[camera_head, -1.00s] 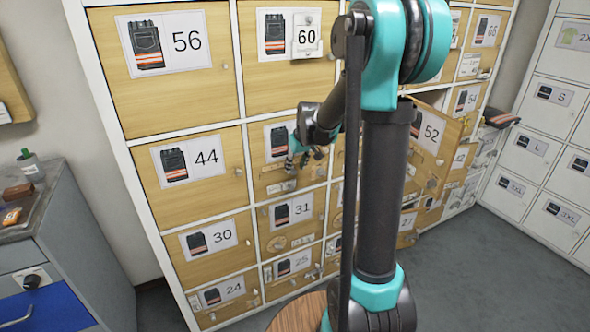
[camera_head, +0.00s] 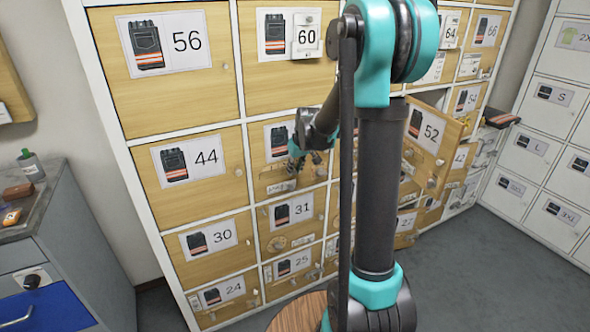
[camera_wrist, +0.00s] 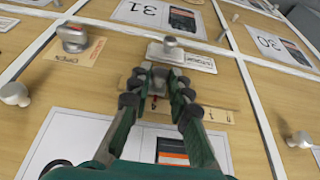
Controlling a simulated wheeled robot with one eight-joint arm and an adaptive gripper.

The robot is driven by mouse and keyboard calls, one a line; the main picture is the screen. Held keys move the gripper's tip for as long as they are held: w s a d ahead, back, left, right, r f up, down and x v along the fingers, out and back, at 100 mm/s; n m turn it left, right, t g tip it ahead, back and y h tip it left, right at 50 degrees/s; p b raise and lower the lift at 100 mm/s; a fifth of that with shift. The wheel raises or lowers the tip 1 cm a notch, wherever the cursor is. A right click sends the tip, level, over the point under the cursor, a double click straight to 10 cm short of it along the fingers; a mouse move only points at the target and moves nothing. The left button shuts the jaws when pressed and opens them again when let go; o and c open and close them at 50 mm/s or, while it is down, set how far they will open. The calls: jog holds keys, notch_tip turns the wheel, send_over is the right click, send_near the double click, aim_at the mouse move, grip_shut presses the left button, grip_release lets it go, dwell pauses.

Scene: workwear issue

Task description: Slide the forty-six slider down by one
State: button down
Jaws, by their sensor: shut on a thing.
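My gripper (camera_wrist: 161,82) is shut on the small slider, which is mostly hidden between its fingertips. The slider sits on a pale scale plate (camera_wrist: 215,114) with marks, on a wooden locker door. In the head view my gripper (camera_head: 304,163) is in front of the door (camera_head: 246,190) right of the 44 door and above the 31 door. A trousers label (camera_head: 278,140) shows on this door, but my arm hides its number. I cannot read the slider's position on the scale.
In the wrist view, a metal knob on a white plate (camera_wrist: 195,60) is just beyond the fingertips, and another knob (camera_wrist: 73,38) is at the left. A round knob (camera_wrist: 300,140) is at the right. The 52 door (camera_head: 428,135) stands ajar to the right of my arm.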

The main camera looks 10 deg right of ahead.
jog(key=shift+s+a, duration=0.2)
jog(key=shift+a, duration=0.45)
jog(key=shift+s+a, duration=0.2)
jog(key=shift+a, duration=0.45)
jog(key=c, duration=1.4)
grip_release()
jog(key=shift+r, duration=0.1)
jog(key=v, duration=1.1)
jog(key=shift+s+r, duration=0.25)
jog(key=shift+r, duration=0.1)
jog(key=shift+d, duration=0.15)
jog(key=s+d+f+m, duration=0.1)
jog(key=s+f, duration=0.4)
jog(key=s, duration=0.3)
jog(key=s+d+f+m+h, duration=0.1)
jog(key=s+d+f, duration=0.1)
jog(key=s+f, duration=0.3)
jog(key=s+d+f+m, duration=0.1)
jog(key=s+f, duration=0.5)
jog(key=s, duration=0.7)
jog(key=shift+d+m, duration=0.3)
jog(key=shift+d, duration=0.3)
